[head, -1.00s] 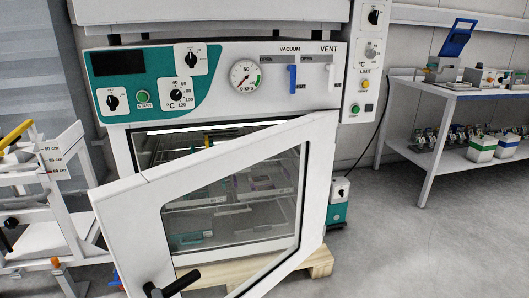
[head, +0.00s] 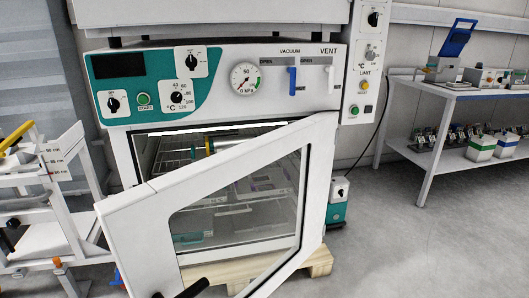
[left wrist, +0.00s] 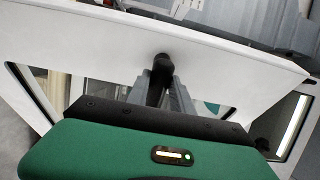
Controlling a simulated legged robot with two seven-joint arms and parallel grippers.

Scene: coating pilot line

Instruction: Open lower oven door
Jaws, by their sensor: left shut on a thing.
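The lower oven door (head: 165,198) is white-framed with a glass window. It stands partly open in the head view, hinged on the right, its free left edge swung out toward me. Its black handle (head: 190,289) shows at the bottom edge of that view. In the left wrist view my left gripper (left wrist: 160,82) is shut on the black handle (left wrist: 161,64), with a grey finger on each side of it. The white door face (left wrist: 90,42) spans that view. My left gripper is outside the head view, and my right gripper is in neither view.
The oven's control panel (head: 225,82) is above the opening, with racks inside. A wooden pallet (head: 318,262) lies under the oven. A white frame cart (head: 60,190) stands close on the left. A shelf bench (head: 440,140) is at right, with clear floor before it.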

